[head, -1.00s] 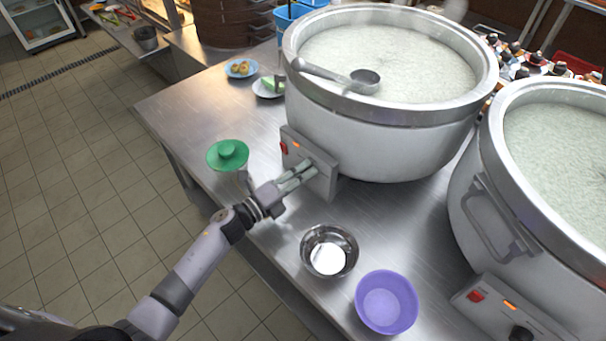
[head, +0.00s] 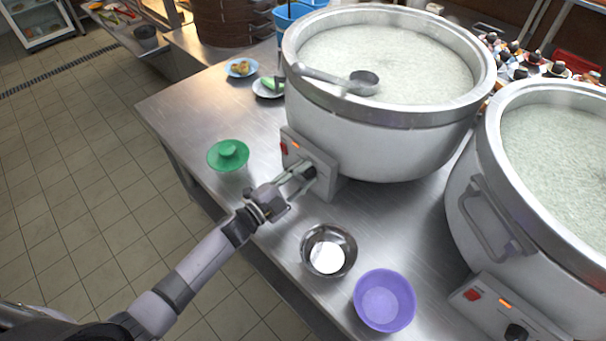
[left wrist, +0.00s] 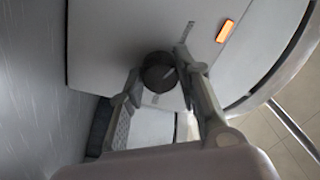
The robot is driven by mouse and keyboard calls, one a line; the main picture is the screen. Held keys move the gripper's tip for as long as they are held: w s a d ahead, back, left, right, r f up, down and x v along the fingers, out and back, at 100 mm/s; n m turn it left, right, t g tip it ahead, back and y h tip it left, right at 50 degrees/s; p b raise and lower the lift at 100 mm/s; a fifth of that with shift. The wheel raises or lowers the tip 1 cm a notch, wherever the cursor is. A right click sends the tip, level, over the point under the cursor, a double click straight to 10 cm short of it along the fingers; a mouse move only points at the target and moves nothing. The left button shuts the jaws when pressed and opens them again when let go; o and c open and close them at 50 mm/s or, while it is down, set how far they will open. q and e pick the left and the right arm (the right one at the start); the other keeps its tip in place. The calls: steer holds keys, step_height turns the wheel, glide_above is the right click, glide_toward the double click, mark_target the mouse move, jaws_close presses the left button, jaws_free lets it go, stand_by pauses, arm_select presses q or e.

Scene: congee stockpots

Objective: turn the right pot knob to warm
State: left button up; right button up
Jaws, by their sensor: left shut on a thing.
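My left gripper (head: 302,174) is shut on the black knob (head: 310,173) of the control box (head: 322,185) on the big pot (head: 390,140) in the middle of the head view. In the left wrist view the dark round knob (left wrist: 158,72) sits between the fingertips (left wrist: 166,80), with a pale pointer mark on its face. Its setting marks are too small to read. The pot at the right edge (head: 540,210) has its own black knob (head: 516,333), with no gripper near it. My right gripper is not in view.
A steel bowl (head: 342,236) and a purple bowl (head: 385,300) stand on the steel counter (head: 420,225) close to my left gripper.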

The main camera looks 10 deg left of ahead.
arm_select(q)
steer(key=shift+f+n, duration=0.1)
steer(key=shift+n, duration=0.3)
steer(key=o, duration=1.1)
steer(key=shift+o, duration=0.2)
steer(key=shift+s, duration=0.1)
steer(key=v, duration=1.2)
